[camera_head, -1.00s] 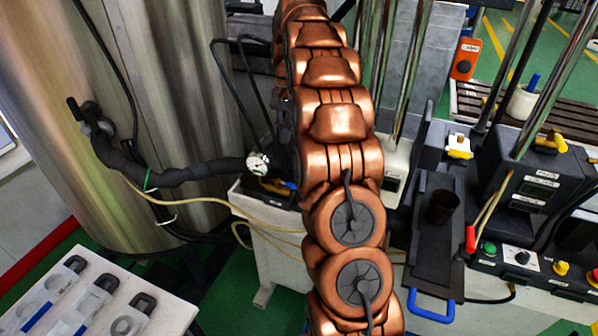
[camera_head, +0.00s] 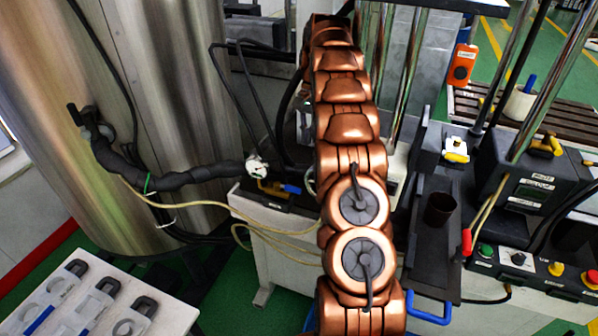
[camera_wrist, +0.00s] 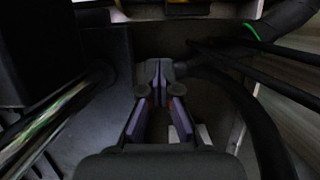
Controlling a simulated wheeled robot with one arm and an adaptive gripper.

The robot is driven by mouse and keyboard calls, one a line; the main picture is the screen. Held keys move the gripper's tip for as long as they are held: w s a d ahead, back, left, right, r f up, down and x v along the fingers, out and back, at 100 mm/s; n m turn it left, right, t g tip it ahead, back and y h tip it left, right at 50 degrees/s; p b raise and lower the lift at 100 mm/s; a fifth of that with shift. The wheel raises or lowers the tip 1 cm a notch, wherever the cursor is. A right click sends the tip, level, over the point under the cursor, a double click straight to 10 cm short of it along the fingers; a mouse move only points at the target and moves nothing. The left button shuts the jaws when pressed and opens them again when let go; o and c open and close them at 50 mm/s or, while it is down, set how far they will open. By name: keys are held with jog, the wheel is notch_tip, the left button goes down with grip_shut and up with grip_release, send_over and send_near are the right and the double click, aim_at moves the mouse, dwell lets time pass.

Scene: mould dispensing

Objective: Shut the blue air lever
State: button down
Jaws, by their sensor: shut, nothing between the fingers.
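A small blue lever (camera_head: 291,189) with a yellow part (camera_head: 270,187) beside it sits on the white bench, just left of my arm in the head view. It lies flat, pointing right towards my arm. My gripper shows in the wrist view (camera_wrist: 158,70), with its fingertips together and nothing between them. In the head view my gripper is hidden behind my own arm. The blue lever is not clearly visible in the wrist view; only a yellowish strip (camera_wrist: 187,9) shows at its top edge. I cannot tell whether the gripper touches anything.
A round gauge (camera_head: 257,168) and thick black hose (camera_head: 180,176) stand left of the lever. Pale tubes (camera_head: 228,206) hang in front of the bench. A dark tray with a blue handle (camera_head: 430,308) and a button panel (camera_head: 520,259) are on the right. Black cables crowd the wrist view.

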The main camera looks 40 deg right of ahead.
aim_at(289, 190)
jog(key=s+a+f+b, duration=0.3)
jog(key=a+f, duration=0.2)
jog(key=f, duration=0.5)
jog(key=shift+s+a+f, duration=0.15)
jog(key=shift+s+a, duration=0.1)
jog(key=shift+a, duration=0.15)
dwell(0.8)
